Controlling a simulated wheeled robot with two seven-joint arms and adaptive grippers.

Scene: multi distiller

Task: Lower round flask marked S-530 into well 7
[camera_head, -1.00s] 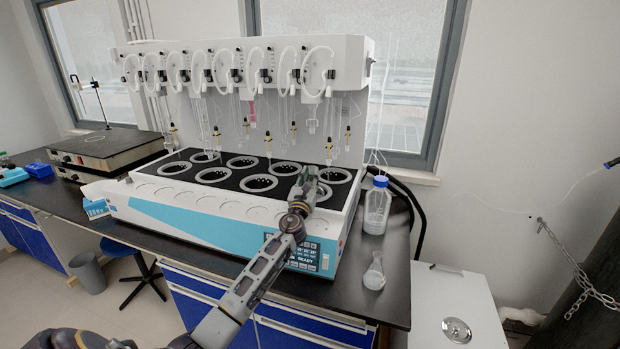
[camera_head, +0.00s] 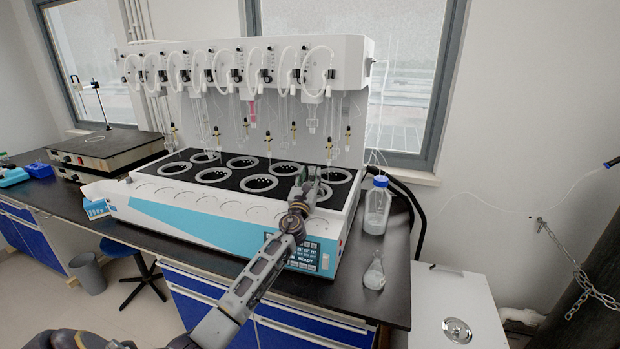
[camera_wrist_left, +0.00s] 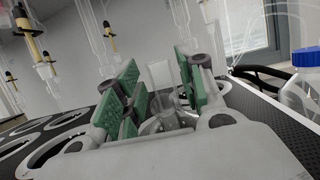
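My left gripper (camera_head: 311,174) is over the right end of the distiller's black well deck, at the front-row well there. In the left wrist view its green-padded fingers (camera_wrist_left: 160,88) stand apart on either side of a clear glass neck (camera_wrist_left: 162,78). The neck is upright, and I take it to be the round flask's. The flask's body is mostly hidden behind the gripper, and its marking cannot be read. I cannot make out well numbers. The gripper appears open around the neck. My right gripper is not in view.
Glass tubes with yellow fittings (camera_head: 329,150) hang above the deck from the white distiller (camera_head: 345,60). Other ringed wells (camera_head: 258,183) lie to the left. A blue-capped bottle (camera_head: 376,212) and a conical flask (camera_head: 374,275) stand on the bench at right.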

